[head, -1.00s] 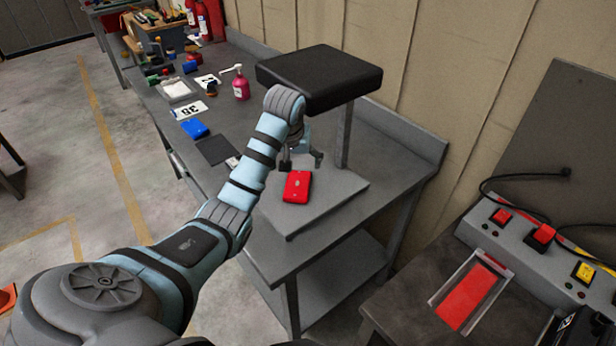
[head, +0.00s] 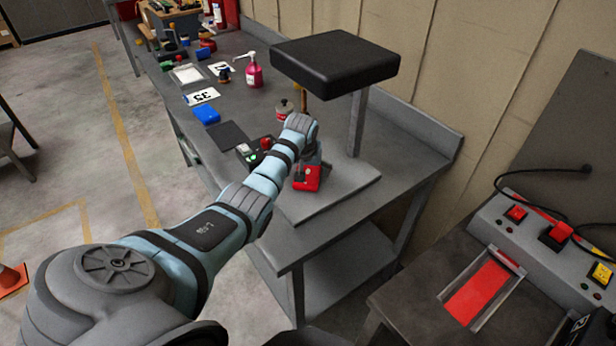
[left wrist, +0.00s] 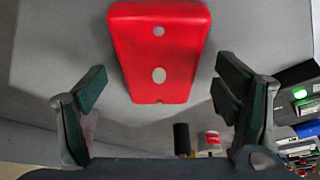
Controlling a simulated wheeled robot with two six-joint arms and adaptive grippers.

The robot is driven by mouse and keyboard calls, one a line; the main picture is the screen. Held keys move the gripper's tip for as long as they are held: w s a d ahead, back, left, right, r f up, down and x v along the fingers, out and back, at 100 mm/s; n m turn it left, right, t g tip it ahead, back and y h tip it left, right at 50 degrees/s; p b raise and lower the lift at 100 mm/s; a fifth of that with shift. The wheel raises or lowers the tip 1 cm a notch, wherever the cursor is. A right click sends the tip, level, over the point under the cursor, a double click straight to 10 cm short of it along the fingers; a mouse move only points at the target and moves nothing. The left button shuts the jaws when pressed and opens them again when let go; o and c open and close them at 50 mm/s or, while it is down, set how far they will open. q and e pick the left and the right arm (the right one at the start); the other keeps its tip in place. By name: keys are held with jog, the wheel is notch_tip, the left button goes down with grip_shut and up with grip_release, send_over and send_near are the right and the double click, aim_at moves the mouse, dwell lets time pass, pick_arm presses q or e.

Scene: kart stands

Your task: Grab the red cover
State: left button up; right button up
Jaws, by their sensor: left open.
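The red cover (head: 308,178) lies on the grey base plate (head: 345,188) under the black padded top, on the bench. In the left wrist view the red cover (left wrist: 160,50) is a red block with two pale round spots, at the top middle, just beyond the fingertips. My left gripper (left wrist: 165,88) is open and empty, with one finger on each side of the cover's near end. In the head view my left gripper (head: 302,172) is over the cover and partly hides it. My right gripper is not in view.
The black padded top (head: 335,62) on its post overhangs the base plate close to my arm. A small box with red and green buttons (head: 254,152) and a jar (head: 284,110) stand near the wrist. A red panel (head: 478,292) lies in a tray at lower right.

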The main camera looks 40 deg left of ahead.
pick_arm(q)
jog(key=shift+w+f, duration=0.15)
jog(key=shift+f, duration=0.1)
jog(key=c, duration=1.4)
jog(key=shift+o, duration=0.2)
jog(key=shift+r, duration=0.15)
